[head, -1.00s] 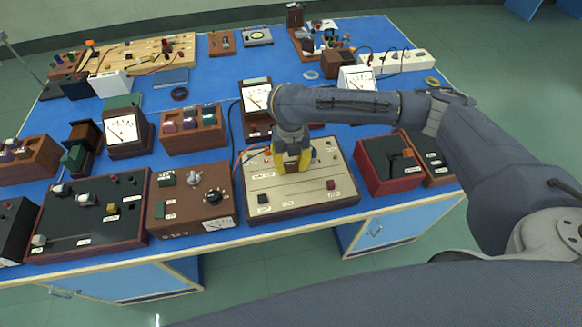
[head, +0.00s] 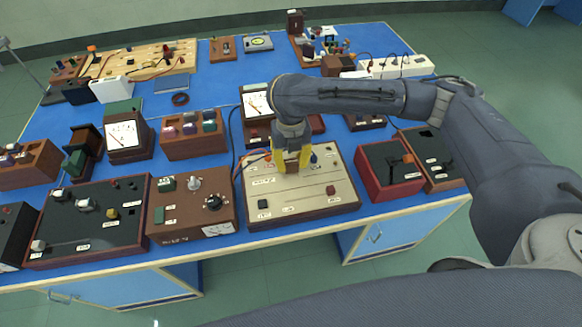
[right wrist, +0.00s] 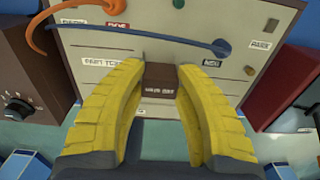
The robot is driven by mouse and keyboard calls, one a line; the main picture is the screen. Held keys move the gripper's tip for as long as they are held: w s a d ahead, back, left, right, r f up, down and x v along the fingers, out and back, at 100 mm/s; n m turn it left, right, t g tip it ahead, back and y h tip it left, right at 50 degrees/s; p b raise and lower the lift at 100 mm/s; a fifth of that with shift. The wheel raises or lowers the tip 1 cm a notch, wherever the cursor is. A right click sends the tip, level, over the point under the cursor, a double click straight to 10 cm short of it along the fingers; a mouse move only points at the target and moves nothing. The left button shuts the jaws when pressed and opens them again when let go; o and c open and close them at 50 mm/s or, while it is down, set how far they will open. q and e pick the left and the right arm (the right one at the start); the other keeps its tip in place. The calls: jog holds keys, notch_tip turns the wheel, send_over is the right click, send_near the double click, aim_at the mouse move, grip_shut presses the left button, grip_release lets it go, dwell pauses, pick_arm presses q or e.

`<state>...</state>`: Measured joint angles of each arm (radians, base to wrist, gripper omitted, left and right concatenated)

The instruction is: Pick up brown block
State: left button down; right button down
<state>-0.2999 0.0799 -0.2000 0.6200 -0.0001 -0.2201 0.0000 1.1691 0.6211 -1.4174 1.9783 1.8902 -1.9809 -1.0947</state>
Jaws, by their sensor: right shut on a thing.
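The brown block (right wrist: 160,80) is small and dark, with a pale label on its side. In the right wrist view it sits between the two yellow fingers of my right gripper (head: 291,164), which is shut on it. In the head view the fingers point down over the middle of the cream panel (head: 275,205) and largely hide the block. The block appears just above the panel, but the gap is hard to judge. My left gripper is not in view.
A brown box with knobs (head: 190,207) stands left of the panel, and a red-sided box (head: 388,170) stands right. A white-faced meter (head: 256,104) is behind the gripper. Orange and blue wires (right wrist: 150,35) lie across the panel's far side. The bench front edge is close.

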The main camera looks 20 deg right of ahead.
aim_at(290, 160)
notch_tip(290, 160, up, 19)
dwell(1.1)
